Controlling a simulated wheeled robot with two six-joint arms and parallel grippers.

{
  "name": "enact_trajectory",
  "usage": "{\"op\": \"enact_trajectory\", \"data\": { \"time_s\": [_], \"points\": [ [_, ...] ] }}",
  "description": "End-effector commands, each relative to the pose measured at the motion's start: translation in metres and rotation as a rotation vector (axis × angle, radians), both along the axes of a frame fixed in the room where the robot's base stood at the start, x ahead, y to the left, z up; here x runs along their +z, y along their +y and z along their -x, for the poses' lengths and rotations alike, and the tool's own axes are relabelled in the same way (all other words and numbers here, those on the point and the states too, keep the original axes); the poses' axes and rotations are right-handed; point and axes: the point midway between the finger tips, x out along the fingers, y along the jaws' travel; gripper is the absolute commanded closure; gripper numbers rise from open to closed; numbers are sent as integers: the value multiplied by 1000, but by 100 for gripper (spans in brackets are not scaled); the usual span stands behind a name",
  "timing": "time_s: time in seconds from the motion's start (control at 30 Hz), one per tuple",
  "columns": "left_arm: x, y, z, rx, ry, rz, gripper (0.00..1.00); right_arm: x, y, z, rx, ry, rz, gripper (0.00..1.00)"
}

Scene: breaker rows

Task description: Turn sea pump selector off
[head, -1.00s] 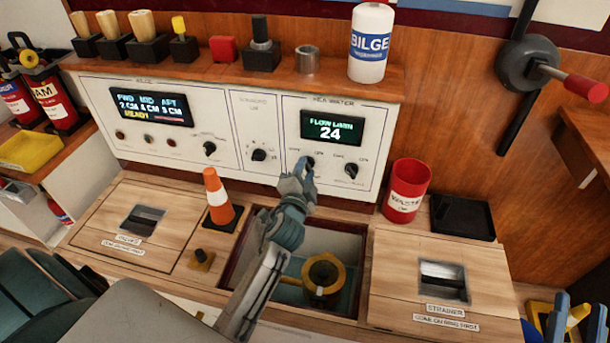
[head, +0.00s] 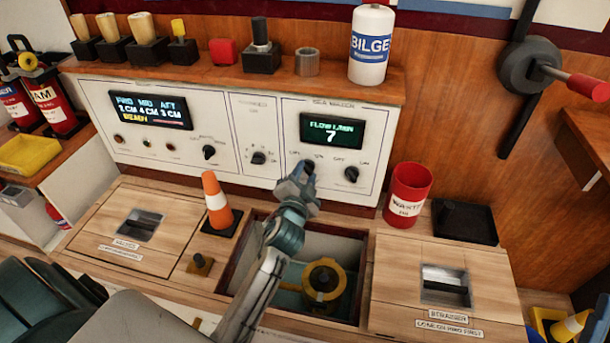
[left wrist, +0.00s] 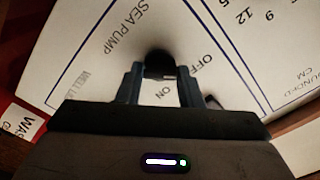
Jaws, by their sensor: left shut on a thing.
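The sea pump selector (left wrist: 160,62) is a small black knob on the white SEA WATER panel (head: 380,130). In the left wrist view it lies between my fingers, with SEA PUMP, OFF and ON printed around it. My left gripper (head: 303,170) is shut on this knob; it also shows in the left wrist view (left wrist: 160,82). In the head view the gripper hides most of the knob. I cannot tell exactly where its pointer aims. The green flow display (head: 331,130) above reads 7.
Another black knob (head: 351,174) sits just right of my gripper. An open floor hatch (head: 345,243) with a yellow-ringed fitting (head: 322,280) lies below. An orange cone (head: 216,202) and a red waste bin (head: 407,190) stand to either side.

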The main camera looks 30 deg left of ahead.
Motion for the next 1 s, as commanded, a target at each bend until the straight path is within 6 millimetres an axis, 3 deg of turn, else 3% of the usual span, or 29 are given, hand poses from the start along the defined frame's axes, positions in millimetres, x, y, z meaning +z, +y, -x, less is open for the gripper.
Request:
{"op": "enact_trajectory", "data": {
  "time_s": [0.03, 0.1, 0.13, 0.47, 1.0],
  "points": [
    [-2, 0, 0, 0, 4, 3, 61, 0, 0, 0, 0, 0, 0, 64],
    [-2, 0, 0, 0, 4, 3, 47, 0, 0, 0, 0, 1, 0, 64],
    [-2, 0, 0, 0, 4, 2, 45, 0, 0, 0, 0, 1, 0, 64],
    [-1, -1, 4, -1, 2, 1, 45, 0, 0, 0, 1, 4, 0, 64],
    [-2, -24, 91, 1, 4, 4, 45, -26, -1, -16, -1, 186, -13, 64]
  ]
}}
